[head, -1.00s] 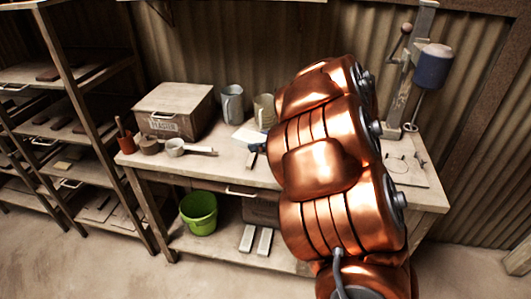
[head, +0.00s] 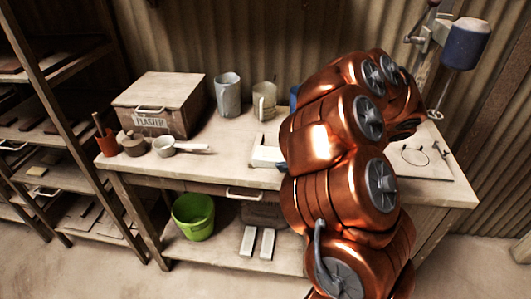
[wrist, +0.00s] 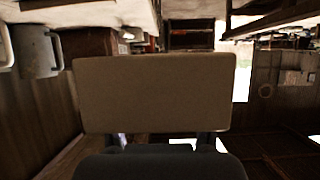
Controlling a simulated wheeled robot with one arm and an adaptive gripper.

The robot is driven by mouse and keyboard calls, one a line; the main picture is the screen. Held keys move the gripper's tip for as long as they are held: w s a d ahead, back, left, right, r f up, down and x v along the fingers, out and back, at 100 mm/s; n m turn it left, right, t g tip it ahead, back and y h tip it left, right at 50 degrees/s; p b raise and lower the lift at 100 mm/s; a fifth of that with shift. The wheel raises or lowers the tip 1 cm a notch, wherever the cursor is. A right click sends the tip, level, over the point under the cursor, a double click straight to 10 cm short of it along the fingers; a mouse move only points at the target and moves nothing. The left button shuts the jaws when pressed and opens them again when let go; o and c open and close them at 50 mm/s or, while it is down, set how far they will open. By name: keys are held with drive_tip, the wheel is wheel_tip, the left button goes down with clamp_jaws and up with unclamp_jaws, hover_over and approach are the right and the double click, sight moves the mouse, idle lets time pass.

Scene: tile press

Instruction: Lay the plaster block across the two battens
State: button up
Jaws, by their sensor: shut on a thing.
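The plaster block (wrist: 155,95) is a plain beige slab with rounded corners, filling the middle of the wrist view. My gripper (wrist: 161,141) is shut on it; its fingers are mostly hidden behind the slab's lower edge. Two pale battens, one on the left (head: 249,241) and one on the right (head: 267,244), lie side by side, apart, on the bench's lower shelf.
The bench (head: 232,150) carries a plaster box (head: 158,103), two mugs (head: 227,95) (head: 264,100), a ladle-like pot (head: 165,146) and a press (head: 462,45). A green bucket (head: 194,217) stands left of the battens, a drawer-like box (head: 264,212) behind them. A rack (head: 60,130) stands left.

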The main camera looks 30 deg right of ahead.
drive_tip(key=f+b, duration=0.1)
drive_tip(key=w+f+b, duration=0.1)
drive_tip(key=f, duration=0.1)
drive_tip(key=w+d+p, duration=0.1)
drive_tip(key=w, duration=0.4)
drive_tip(key=w+d+f+p, duration=0.1)
drive_tip(key=w+d, duration=0.1)
drive_tip(key=w, duration=0.3)
drive_tip(key=w+d, duration=0.2)
drive_tip(key=w, duration=0.3)
drive_tip(key=shift+d+f+p, duration=0.25)
drive_tip(key=shift+p, duration=0.15)
drive_tip(key=shift+f+p, duration=0.3)
drive_tip(key=shift+f, duration=1.5)
drive_tip(key=shift+f, duration=0.25)
drive_tip(key=o, duration=1.4)
drive_tip(key=shift+f, duration=0.1)
